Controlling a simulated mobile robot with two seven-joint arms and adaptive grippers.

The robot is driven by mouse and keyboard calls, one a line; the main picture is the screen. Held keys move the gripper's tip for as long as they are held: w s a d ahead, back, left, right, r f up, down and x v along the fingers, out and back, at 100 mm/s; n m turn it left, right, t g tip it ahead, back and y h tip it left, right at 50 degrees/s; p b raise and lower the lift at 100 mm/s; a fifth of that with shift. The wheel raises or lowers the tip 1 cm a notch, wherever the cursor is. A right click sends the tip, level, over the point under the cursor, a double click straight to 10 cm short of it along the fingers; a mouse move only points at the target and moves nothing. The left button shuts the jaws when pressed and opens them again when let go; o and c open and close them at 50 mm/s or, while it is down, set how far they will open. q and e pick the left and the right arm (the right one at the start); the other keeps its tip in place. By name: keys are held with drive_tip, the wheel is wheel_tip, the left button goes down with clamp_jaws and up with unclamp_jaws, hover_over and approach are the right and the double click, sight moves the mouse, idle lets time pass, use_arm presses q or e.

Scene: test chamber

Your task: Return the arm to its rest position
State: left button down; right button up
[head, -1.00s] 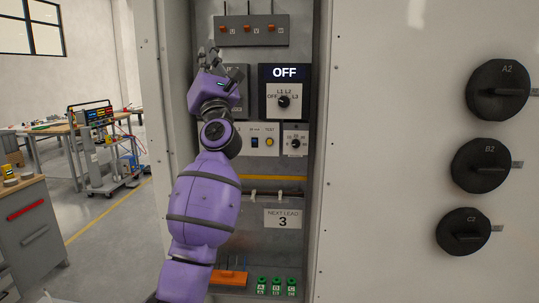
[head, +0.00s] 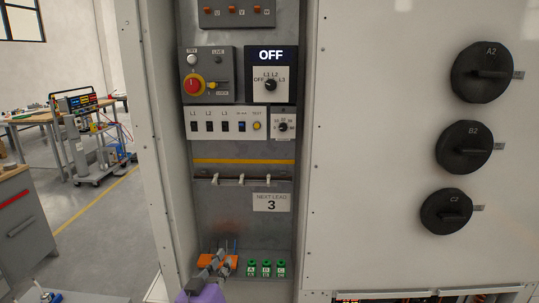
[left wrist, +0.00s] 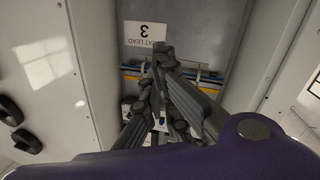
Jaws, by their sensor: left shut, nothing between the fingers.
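My left gripper (head: 220,258) is low in the cabinet in the head view, near the bottom edge of the picture. It is shut and empty, in front of the orange block (head: 206,261), which it partly hides. In the left wrist view my left gripper (left wrist: 162,50) shows its dark fingers close together, with the "NEXT LEAD 3" label (left wrist: 144,30) upside down behind them. The purple arm shows only at the bottom edge of the head view. My right gripper is in neither view.
The cabinet panel holds a red knob (head: 194,86), an "OFF" display (head: 271,54) and a row of switches (head: 227,125). Green terminals (head: 266,268) stand right of the gripper. Large black dials (head: 481,72) stick out of the white panel at right. Cabinet side walls flank the arm.

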use_arm(q)
drive_tip(key=s+a+f+m+g+y, duration=0.1)
drive_tip(key=s+a+f+g, duration=0.1)
drive_tip(key=s+f, duration=0.75)
drive_tip(key=s+a+f+m+g+y, duration=0.1)
drive_tip(key=s+a+f+g+y, duration=0.15)
drive_tip(key=s+f, duration=0.7)
drive_tip(key=s+a+f+g, duration=0.1)
drive_tip(key=s+f+g, duration=0.1)
drive_tip(key=s+f, duration=0.3)
drive_tip(key=s+a+f+n+g, duration=0.1)
drive_tip(key=s+f, duration=0.5)
drive_tip(key=s, duration=0.8)
drive_tip(key=shift+s+a+g, duration=0.3)
drive_tip(key=shift+a+g, duration=0.1)
drive_tip(key=shift+g, duration=0.05)
drive_tip(key=shift+y, duration=0.25)
